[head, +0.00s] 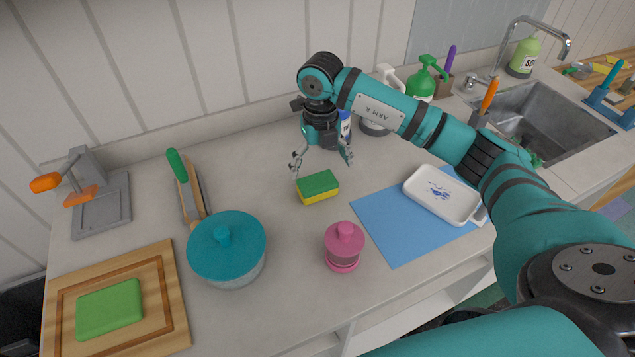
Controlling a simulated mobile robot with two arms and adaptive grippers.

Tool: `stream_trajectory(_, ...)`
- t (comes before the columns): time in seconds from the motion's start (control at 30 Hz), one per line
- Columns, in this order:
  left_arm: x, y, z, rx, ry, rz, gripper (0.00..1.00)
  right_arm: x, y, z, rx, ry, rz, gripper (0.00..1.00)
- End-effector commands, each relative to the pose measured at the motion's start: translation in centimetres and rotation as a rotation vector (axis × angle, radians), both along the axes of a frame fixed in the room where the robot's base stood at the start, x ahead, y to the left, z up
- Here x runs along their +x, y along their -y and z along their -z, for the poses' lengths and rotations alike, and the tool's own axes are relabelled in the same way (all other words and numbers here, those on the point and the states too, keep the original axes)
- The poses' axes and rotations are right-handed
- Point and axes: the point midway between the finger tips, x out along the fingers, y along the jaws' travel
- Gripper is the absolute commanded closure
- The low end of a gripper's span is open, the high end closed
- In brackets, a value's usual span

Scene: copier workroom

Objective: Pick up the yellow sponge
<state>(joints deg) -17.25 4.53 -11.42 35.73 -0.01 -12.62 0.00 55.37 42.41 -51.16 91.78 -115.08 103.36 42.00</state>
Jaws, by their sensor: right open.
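The yellow sponge (319,195) lies flat on the light countertop near the middle of the head view. It has a green top layer and a yellow lower layer. My right gripper (322,168) hangs above and just behind the sponge, pointing down. Its two fingers are spread wide and nothing is between them. It looks apart from the sponge, though the left fingertip appears close to the sponge's back left edge; the exact height gap is hard to tell. My left gripper is not in view.
A pink lidded jar (344,244) and a teal-lidded pot (227,250) stand in front. A blue mat (388,238) with a white dish (443,196) lies to the right. Spray bottles (421,82) stand behind my right arm.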

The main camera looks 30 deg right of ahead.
Motion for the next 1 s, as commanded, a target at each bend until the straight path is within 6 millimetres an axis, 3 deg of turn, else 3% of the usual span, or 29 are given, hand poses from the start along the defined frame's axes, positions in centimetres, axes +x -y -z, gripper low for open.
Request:
stream_trajectory(0.1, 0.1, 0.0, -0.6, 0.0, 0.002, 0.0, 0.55, -0.1, 0.0, 1.6, 0.0, -0.003, 0.0, 0.0)
stream_trajectory(0.37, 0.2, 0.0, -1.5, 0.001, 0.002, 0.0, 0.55, 0.1, -0.2, 3.4, 0.0, -0.003, 0.0, 0.0)
stream_trajectory(0.6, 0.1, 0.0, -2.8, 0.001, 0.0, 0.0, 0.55, 0.4, -0.4, 6.9, 0.0, -0.002, 0.0, 0.0)
stream_trajectory(0.9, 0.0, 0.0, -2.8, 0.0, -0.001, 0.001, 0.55, 0.5, -0.4, 7.7, 0.0, 0.001, -0.001, 0.0)
stream_trajectory(1.0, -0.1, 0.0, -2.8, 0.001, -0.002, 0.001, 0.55, 0.5, -0.4, 7.7, 0.0, 0.001, -0.001, 0.1)
